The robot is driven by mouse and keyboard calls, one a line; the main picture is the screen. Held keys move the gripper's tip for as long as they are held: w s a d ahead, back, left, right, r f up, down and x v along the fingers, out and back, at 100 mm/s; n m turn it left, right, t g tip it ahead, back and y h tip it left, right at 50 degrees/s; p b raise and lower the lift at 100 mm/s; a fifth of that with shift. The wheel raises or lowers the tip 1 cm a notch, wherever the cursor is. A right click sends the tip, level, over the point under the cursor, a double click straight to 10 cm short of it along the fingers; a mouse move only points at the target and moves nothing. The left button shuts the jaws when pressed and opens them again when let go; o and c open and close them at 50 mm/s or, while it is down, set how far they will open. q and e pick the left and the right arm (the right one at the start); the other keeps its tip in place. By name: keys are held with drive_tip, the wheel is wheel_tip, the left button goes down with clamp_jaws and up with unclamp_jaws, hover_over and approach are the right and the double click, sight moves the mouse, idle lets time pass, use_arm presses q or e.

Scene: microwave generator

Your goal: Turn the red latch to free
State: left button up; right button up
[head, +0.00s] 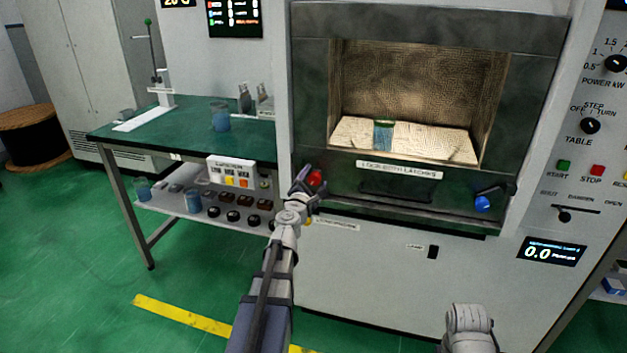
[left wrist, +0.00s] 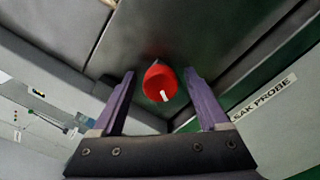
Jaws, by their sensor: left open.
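The red latch (head: 315,178) is a round red knob at the lower left of the chamber door (head: 300,110). It also shows in the left wrist view (left wrist: 158,78), with a white mark on its face. My left gripper (head: 307,181) is open at the latch. In the left wrist view its two purple fingers (left wrist: 160,72) stand on either side of the red latch, with gaps between knob and fingers. The latch is not gripped. A blue latch (head: 484,203) sits at the door's lower right. My right gripper is out of view.
A label plate (head: 399,170) and a dark handle (head: 395,190) lie between the latches. A green-topped table (head: 180,133) with a shelf of parts stands left of the machine. The control panel (head: 580,150) is at right. A blue beaker (head: 383,134) shows inside the chamber.

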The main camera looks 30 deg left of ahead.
use_arm(q)
drive_tip(key=v, duration=0.7)
drive_tip(key=shift+s, duration=0.4)
drive_tip(key=shift+d, duration=0.1)
